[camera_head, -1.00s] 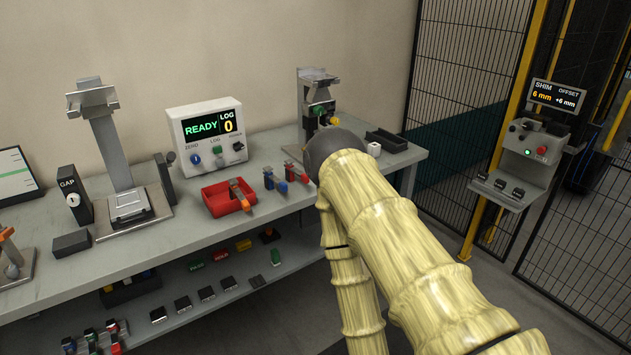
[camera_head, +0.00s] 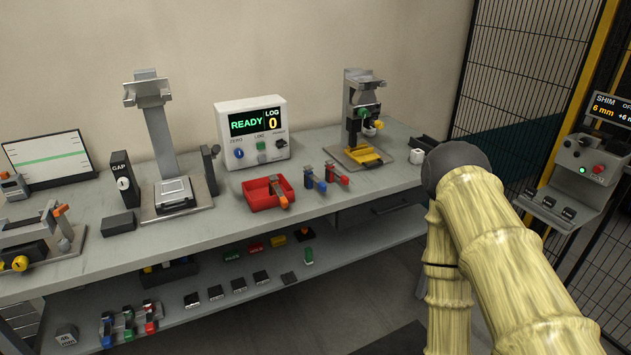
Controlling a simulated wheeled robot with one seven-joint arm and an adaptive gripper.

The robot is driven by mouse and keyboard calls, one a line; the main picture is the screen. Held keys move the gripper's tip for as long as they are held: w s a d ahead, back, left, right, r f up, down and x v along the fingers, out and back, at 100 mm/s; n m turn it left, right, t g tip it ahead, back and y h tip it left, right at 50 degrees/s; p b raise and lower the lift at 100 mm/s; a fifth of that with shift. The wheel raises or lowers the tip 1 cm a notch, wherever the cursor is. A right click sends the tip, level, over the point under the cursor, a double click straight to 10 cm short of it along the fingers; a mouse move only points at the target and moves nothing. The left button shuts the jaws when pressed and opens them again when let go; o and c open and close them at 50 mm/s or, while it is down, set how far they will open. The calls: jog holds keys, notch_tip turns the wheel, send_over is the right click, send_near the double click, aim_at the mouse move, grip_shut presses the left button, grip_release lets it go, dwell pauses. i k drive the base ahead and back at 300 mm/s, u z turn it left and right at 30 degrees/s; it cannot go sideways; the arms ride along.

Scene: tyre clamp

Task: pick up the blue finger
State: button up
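A small finger with a blue body (camera_head: 315,182) and a grey end lies on the grey workbench, just right of a red tray (camera_head: 262,202). A similar red finger (camera_head: 336,174) lies to its right, apart from it. An orange-tipped finger (camera_head: 281,195) rests in the tray. Another blue part (camera_head: 107,325) stands among green and red ones on the lower shelf. My arm's pale links fill the lower right. My gripper is not visible.
A READY display box (camera_head: 252,131) stands behind the tray. A stand with a yellow base (camera_head: 361,155) is right of the fingers, with a white cup (camera_head: 416,156) beyond. A tall grey stand (camera_head: 158,140) is left. The bench front near the blue finger is clear.

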aim_at(310, 177)
jog(key=z, duration=0.55)
jog(key=k, duration=1.25)
jog(key=i, duration=0.35)
jog(key=u, duration=0.8)
jog(key=i, duration=1.45)
jog(key=z, duration=0.6)
